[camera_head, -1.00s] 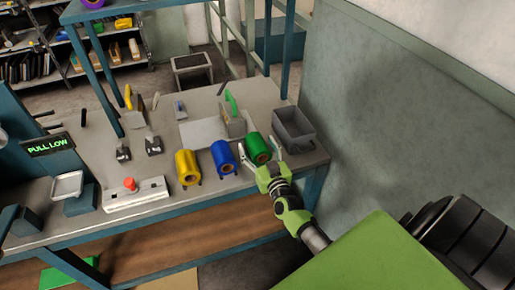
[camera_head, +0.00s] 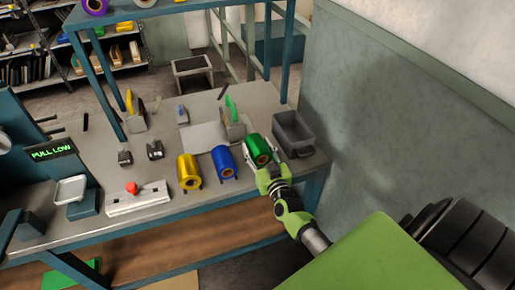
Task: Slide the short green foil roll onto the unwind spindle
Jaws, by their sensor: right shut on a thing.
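The short green foil roll (camera_head: 257,149) is at the right end of the row of rolls on the workbench. My right gripper (camera_head: 265,166) is shut on it, with fingers at its near end. Whether the roll is clear of the bench, I cannot tell. The left gripper is not seen. Dark rods (camera_head: 46,131) stick out from the blue machine at the left; which one is the unwind spindle I cannot tell.
A blue roll (camera_head: 224,161) and a yellow roll (camera_head: 189,173) lie left of the green one. A grey bin (camera_head: 292,132) stands close to its right. A white unit (camera_head: 138,198) with a red button is at the front. A wall bounds the right side.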

